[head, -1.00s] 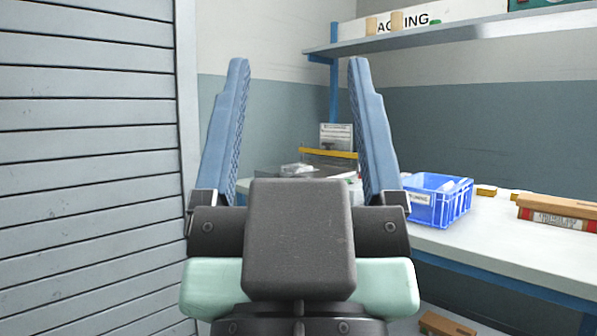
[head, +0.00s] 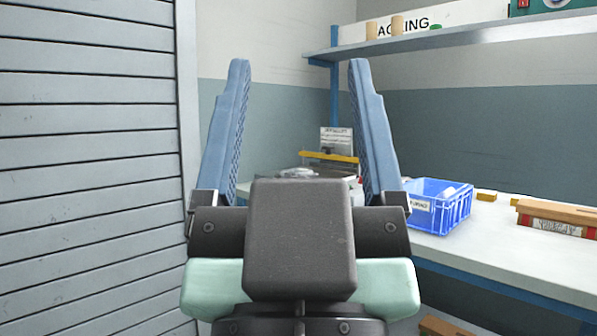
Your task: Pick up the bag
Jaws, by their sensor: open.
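My gripper (head: 298,64) stands upright in the middle of the head view. Its two blue fingers are spread wide with nothing between them. Beyond it, low between the fingers, a small pale, clear-looking item (head: 297,173) lies at the far end of the bench. It may be the bag, but it is too small and too hidden behind my gripper to be sure. My gripper is well apart from it.
A shelf (head: 480,37) hangs above. A grey slatted shutter (head: 90,200) fills the left. A sign (head: 337,140) stands behind the pale item.

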